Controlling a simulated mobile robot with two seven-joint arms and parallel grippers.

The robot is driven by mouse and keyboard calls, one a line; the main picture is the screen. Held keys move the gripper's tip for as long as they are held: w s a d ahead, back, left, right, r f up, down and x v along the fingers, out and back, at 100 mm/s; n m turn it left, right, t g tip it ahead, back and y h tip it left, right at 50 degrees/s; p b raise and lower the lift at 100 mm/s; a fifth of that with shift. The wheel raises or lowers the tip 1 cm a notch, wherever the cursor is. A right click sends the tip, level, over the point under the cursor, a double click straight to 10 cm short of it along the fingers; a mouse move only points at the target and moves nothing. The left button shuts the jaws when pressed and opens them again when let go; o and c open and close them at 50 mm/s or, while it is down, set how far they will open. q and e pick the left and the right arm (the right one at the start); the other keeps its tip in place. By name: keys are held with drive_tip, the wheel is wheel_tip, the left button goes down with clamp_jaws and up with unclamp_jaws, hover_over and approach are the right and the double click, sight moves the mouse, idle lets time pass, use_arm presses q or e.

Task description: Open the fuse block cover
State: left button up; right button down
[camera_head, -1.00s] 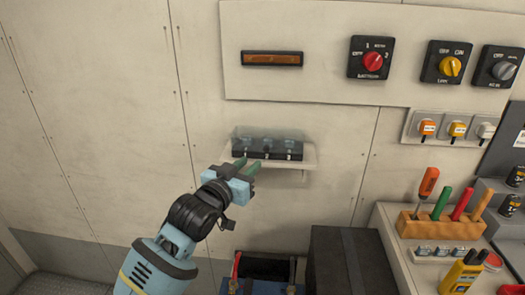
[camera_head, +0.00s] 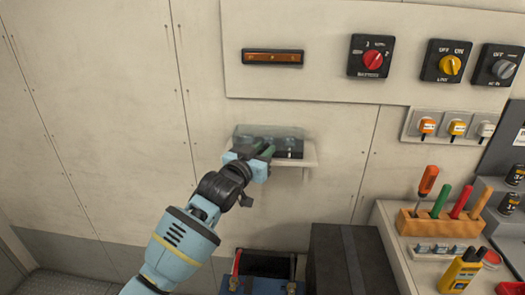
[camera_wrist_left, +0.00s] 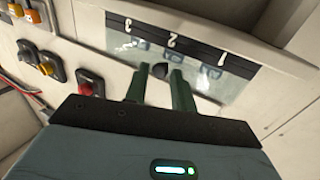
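The fuse block (camera_head: 290,154) sits on a small pale wall shelf, with a clear cover (camera_head: 270,132) over it. In the left wrist view, a black strip (camera_wrist_left: 205,43) numbered 1, 2, 3 runs beside the clear cover (camera_wrist_left: 213,80). Blue-grey fuses show through it. My left gripper (camera_head: 262,150) is at the front of the block and hides part of it. My right gripper is out of view.
A panel with rotary switches (camera_head: 371,57) is on the wall above. Coloured plugs (camera_head: 457,128) are at the right. A wooden tool rack (camera_head: 437,224) stands on the bench. A dark box (camera_head: 340,255) is below the shelf. The wall at left is clear.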

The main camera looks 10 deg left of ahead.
sight(263, 138)
use_arm(q)
drive_tip(key=shift+c, duration=0.3)
clamp_jaws()
drive_tip(key=shift+r, duration=0.15)
drive_tip(key=shift+w+r+n+g+y, duration=0.1)
drive_tip(key=shift+r+n+g+y, duration=0.4)
drive_tip(key=shift+r+g, duration=1.1)
drive_tip(key=shift+w+r+n+g+y, duration=0.15)
drive_tip(key=shift+w+r+n+g, duration=0.15)
drive_tip(key=shift+r+g, duration=0.55)
drive_tip(key=shift+w+r+n+g+y, duration=0.25)
drive_tip(key=shift+r+g, duration=0.4)
drive_tip(key=shift+r, duration=0.35)
